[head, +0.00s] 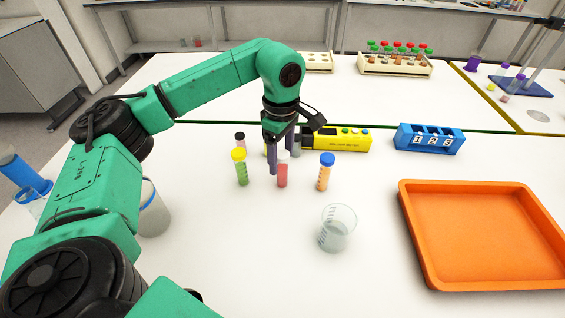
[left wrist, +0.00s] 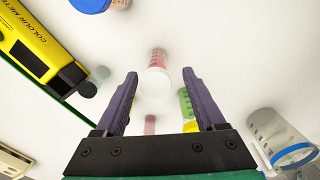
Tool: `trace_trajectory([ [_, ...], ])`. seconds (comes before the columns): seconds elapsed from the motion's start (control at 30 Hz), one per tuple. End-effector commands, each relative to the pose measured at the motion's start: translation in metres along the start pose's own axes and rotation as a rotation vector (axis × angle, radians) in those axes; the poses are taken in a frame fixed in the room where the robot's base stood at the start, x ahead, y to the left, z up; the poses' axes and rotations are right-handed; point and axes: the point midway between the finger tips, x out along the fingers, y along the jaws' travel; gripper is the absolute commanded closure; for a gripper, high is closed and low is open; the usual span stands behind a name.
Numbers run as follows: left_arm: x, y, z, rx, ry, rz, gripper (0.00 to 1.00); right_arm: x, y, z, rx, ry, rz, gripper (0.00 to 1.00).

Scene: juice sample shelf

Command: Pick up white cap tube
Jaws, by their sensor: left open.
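The white cap tube (head: 282,172), with pinkish-red contents, stands upright on the white table in the head view. In the left wrist view its white cap (left wrist: 156,83) shows between the fingers, with the red body beyond it. My left gripper (head: 281,160) is open, pointing down right at this tube. In the left wrist view the two purple fingers (left wrist: 161,75) stand apart on either side of the cap. Whether they touch it I cannot tell. My right gripper is not in view.
A yellow-capped green tube (head: 241,170) stands left, a blue-capped orange tube (head: 324,175) right, a dark-capped tube (head: 239,140) behind. A beaker (head: 337,230) stands in front. A yellow colour meter (head: 340,140) and blue numbered rack (head: 430,139) lie behind; an orange tray (head: 480,235) lies right.

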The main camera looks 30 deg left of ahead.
Motion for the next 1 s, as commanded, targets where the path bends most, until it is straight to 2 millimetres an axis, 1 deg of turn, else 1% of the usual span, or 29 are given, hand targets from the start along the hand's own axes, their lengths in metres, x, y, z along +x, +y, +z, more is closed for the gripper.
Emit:
trace_trajectory([
  [0.17, 0.020, -0.001, 0.000, 0.000, 0.000, -0.002, 0.28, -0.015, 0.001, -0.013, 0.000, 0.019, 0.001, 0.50],
  [0.23, 0.033, -0.001, -0.001, 0.000, 0.000, -0.003, 0.28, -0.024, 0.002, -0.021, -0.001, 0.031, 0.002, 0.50],
  [0.3, 0.048, -0.001, 0.000, -0.001, 0.000, -0.002, 0.28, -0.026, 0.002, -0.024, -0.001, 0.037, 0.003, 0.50],
  [0.33, 0.053, -0.001, 0.000, 0.000, -0.001, -0.001, 0.28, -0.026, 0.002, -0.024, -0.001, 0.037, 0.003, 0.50],
  [0.4, 0.059, -0.001, 0.000, 0.000, -0.001, 0.000, 0.28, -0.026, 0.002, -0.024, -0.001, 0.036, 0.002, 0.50],
  [0.57, 0.061, 0.000, 0.000, 0.000, -0.001, 0.002, 0.28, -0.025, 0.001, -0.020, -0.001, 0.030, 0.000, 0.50],
  [0.6, 0.061, 0.000, 0.000, 0.000, -0.001, 0.002, 0.36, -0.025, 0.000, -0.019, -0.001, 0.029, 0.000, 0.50],
  [0.67, 0.061, 0.000, 0.000, 0.000, -0.001, 0.002, 0.59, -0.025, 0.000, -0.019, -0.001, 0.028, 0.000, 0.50],
  [0.7, 0.061, 0.000, 0.000, 0.000, -0.001, 0.002, 0.74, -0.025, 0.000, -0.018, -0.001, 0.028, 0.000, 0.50],
  [0.77, 0.061, 0.000, 0.000, 0.000, -0.001, 0.002, 0.97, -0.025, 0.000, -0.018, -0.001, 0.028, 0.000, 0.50],
  [0.8, 0.061, 0.000, 0.000, 0.000, -0.001, 0.002, 1.00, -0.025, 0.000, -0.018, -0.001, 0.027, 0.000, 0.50],
  [1.0, 0.060, 0.000, 0.000, 0.000, -0.001, 0.002, 1.00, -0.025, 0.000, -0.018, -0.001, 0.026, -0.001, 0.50],
])
